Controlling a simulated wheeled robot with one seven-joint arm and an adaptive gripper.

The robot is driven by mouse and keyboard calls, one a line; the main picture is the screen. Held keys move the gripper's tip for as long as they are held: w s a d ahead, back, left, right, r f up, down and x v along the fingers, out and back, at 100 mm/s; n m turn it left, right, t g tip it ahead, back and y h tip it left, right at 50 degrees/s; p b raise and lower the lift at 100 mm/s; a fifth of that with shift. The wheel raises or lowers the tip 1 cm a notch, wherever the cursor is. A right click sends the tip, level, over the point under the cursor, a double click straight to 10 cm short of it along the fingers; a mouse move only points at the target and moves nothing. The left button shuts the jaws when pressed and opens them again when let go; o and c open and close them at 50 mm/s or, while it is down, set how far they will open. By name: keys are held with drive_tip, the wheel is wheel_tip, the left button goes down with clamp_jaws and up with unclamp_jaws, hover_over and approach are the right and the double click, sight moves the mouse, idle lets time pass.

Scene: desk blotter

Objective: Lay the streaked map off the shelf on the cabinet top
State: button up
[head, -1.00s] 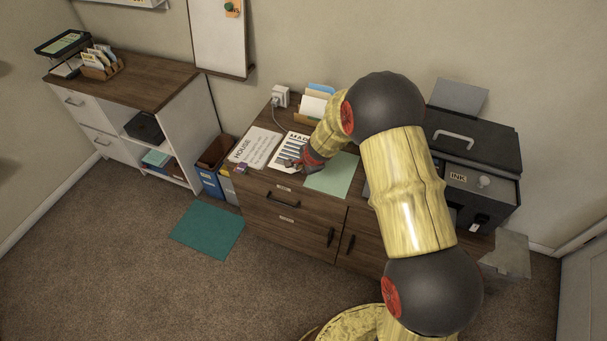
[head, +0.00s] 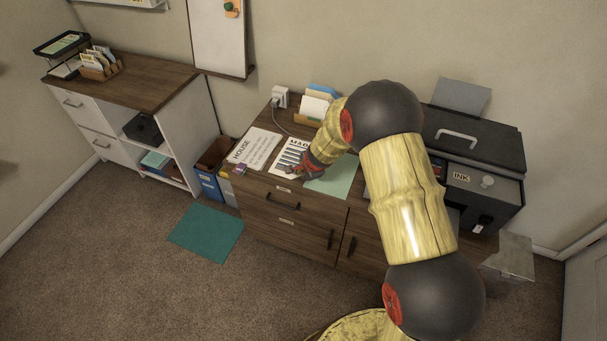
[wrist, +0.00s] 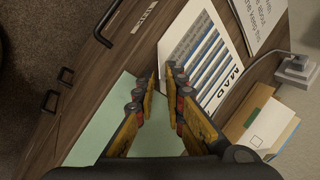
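A white sheet with dark blue-grey stripes and a heading that seems to start "MA" (head: 287,157) lies flat on the wooden cabinet top (head: 262,117). It looks like the streaked map; it also shows in the wrist view (wrist: 208,60). My gripper (head: 293,171) is low over the cabinet's front part, at the striped sheet's near right corner. In the wrist view my gripper (wrist: 162,78) has its fingers angled inward, with a narrow gap between the tips and nothing visible held. The tips overlap the sheet's edge in that view; I cannot tell whether they touch it.
A "HOUSE" sheet (head: 255,148) lies left of the striped one, and a pale green sheet (head: 335,178) lies right, partly under my arm. A card holder (head: 309,119) and socket box (head: 280,97) stand behind. The printer (head: 474,147) fills the right side.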

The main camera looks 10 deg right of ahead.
drive_tip(key=s+a+r+n+p, duration=0.1)
drive_tip(key=s+r+n+p, duration=0.3)
drive_tip(key=r, duration=0.6)
drive_tip(key=s+a+r+n+y+b, duration=0.1)
drive_tip(key=s+r, duration=0.6)
drive_tip(key=r, duration=0.4)
drive_tip(key=s+a+r+n+p, duration=0.25)
drive_tip(key=s+r, duration=0.25)
drive_tip(key=r, duration=0.5)
drive_tip(key=s+d+r+n, duration=0.1)
drive_tip(key=s+r+n, duration=0.2)
drive_tip(key=s, duration=0.5)
drive_tip(key=s+d+r+n+h, duration=0.1)
drive_tip(key=s+d+r+n, duration=0.1)
drive_tip(key=s, duration=0.5)
drive_tip(key=s+d+r+n+h, duration=0.1)
drive_tip(key=s+d+r+n, duration=0.1)
drive_tip(key=s, duration=0.6)
wheel_tip(320, 180, up, 2)
drive_tip(key=shift+s+d+r+n, duration=0.1)
drive_tip(key=shift+s+d+n, duration=0.2)
drive_tip(key=shift+n, duration=0.55)
drive_tip(key=shift+a, duration=0.1)
